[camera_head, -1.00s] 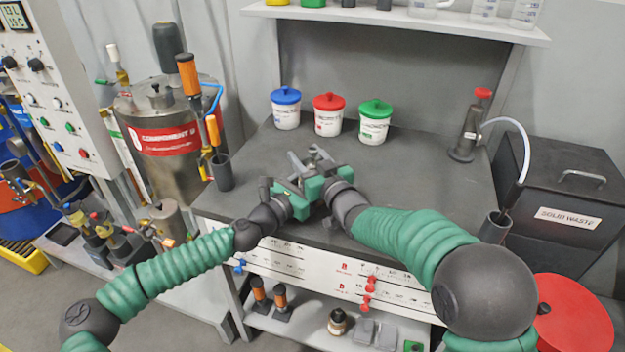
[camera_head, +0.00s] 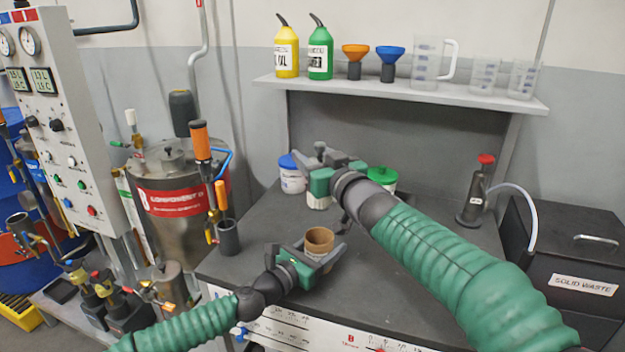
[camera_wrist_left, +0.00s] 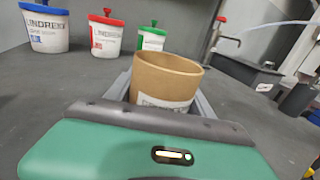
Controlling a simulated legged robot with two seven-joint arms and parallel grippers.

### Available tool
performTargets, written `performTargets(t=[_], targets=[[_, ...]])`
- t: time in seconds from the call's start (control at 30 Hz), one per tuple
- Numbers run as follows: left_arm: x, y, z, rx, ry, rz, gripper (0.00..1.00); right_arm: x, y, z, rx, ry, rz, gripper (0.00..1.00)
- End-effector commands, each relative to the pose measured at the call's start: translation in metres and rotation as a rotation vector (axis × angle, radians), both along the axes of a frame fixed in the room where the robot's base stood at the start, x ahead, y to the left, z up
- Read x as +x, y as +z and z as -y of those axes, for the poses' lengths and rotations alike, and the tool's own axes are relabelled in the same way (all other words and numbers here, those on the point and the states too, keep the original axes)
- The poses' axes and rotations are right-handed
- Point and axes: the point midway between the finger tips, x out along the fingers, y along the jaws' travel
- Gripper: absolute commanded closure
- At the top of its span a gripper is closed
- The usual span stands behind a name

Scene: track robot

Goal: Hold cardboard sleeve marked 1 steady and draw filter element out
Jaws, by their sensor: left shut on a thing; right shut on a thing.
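The cardboard sleeve (camera_head: 319,237) is a brown open-topped tube, standing upright above the grey bench top. My left gripper (camera_head: 322,257) is shut around it. In the left wrist view the sleeve (camera_wrist_left: 166,78) shows a white label low on its side, whose mark I cannot read. Its visible inside looks empty, but its bottom is hidden. My right gripper (camera_head: 325,160) is raised behind and above the sleeve, in front of the lidded tubs, and is shut on the filter element. The element is almost wholly hidden by the gripper, so its shape cannot be made out.
Blue-lidded (camera_head: 292,174) and green-lidded (camera_head: 383,177) tubs stand at the bench's back; a red-lidded tub (camera_wrist_left: 105,35) shows in the wrist view. The bench's middle right is clear.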

Motion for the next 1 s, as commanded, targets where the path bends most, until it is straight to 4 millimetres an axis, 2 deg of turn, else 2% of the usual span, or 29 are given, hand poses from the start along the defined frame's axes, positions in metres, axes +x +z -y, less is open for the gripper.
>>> performTargets(t=[0.23, 0.27, 0.43, 0.8, 0.87, 1.0], targets=[[0.000, 0.000, 0.000, 0.000, 0.000, 0.000, 0.87, 0.000, 0.003, 0.000, 0.001, -0.001, 0.000, 1.00], [0.000, 0.000, 0.000, 0.000, 0.000, 0.000, 0.38, 0.000, 0.003, 0.000, 0.001, -0.001, 0.000, 1.00], [0.000, 0.000, 0.000, 0.000, 0.000, 0.000, 0.15, 0.000, 0.003, 0.000, 0.001, 0.000, 0.000, 1.00], [-0.003, 0.000, -0.004, 0.000, 0.001, 0.000, 0.14, 0.000, 0.003, 0.000, 0.001, 0.000, 0.000, 1.00], [-0.009, 0.000, -0.009, 0.000, 0.002, 0.000, 0.14, 0.000, 0.003, 0.000, 0.001, 0.000, 0.000, 1.00], [-0.033, 0.000, -0.031, -0.001, 0.002, 0.000, 0.14, 0.000, 0.003, 0.000, 0.001, 0.000, 0.000, 1.00]])
